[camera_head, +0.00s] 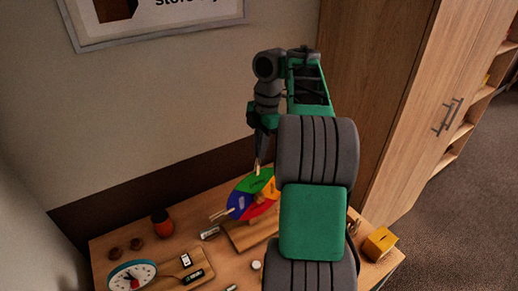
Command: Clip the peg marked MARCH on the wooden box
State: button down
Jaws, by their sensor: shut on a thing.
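My gripper (260,150) hangs above the table, pointing down, over the upper edge of a disc (250,196) with green, blue and red sectors. It is shut on a small pale peg (257,167), whose lower end shows below the fingers. I cannot read any marking on the peg, and cannot tell whether it touches the disc. Other pale pegs (221,214) stick out at the disc's left edge. A yellow-orange box (380,243) with a dark slot in its top stands at the table's right. I cannot tell whether it is wood. My arm hides part of the table.
The wooden table (120,238) holds a clock (132,276), an orange-red rounded object (162,223), small brown pieces (136,244) and a board with black-and-white items (193,276). A wooden board (243,236) lies below the disc. A wardrobe (385,80) stands behind at right.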

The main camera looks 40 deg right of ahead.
jog(key=shift+d+r+p, duration=0.15)
jog(key=shift+r+p, duration=0.7)
jog(key=shift+r, duration=0.05)
jog(key=shift+d+r+p, duration=0.1)
jog(key=shift+r+p, duration=0.7)
jog(key=shift+r, duration=0.1)
